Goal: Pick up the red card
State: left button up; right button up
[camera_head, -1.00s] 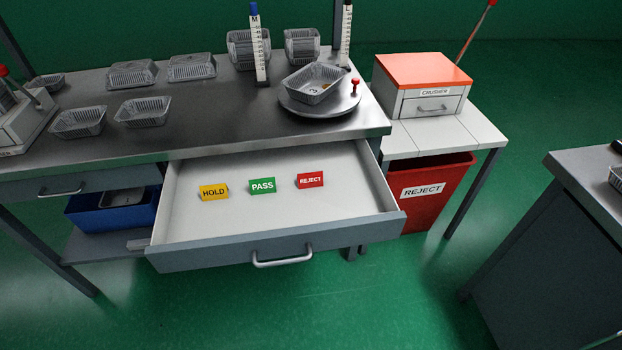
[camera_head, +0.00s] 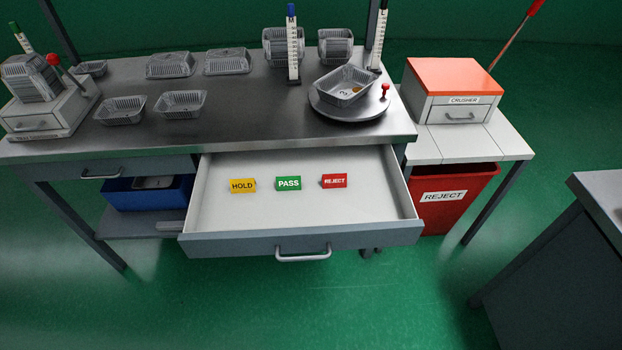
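The red card (camera_head: 334,181), marked REJECT, stands in the open drawer (camera_head: 300,213), toward its right side. The green card (camera_head: 288,183), marked PASS, stands to its left. The yellow card (camera_head: 243,185), marked HOLD, is further left. The three cards are apart from each other in a row. Neither of my grippers is in view, and nothing touches the cards.
The drawer sticks out below the steel bench (camera_head: 240,115), which bears several foil trays and a round turntable (camera_head: 350,108). A red REJECT bin (camera_head: 470,185) and a crusher (camera_head: 452,90) stand to the right. A grey cabinet (camera_head: 560,260) is at far right.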

aim_at(329, 181)
jog(key=u, duration=2.7)
jog(key=k, duration=0.65)
jog(key=z, duration=1.65)
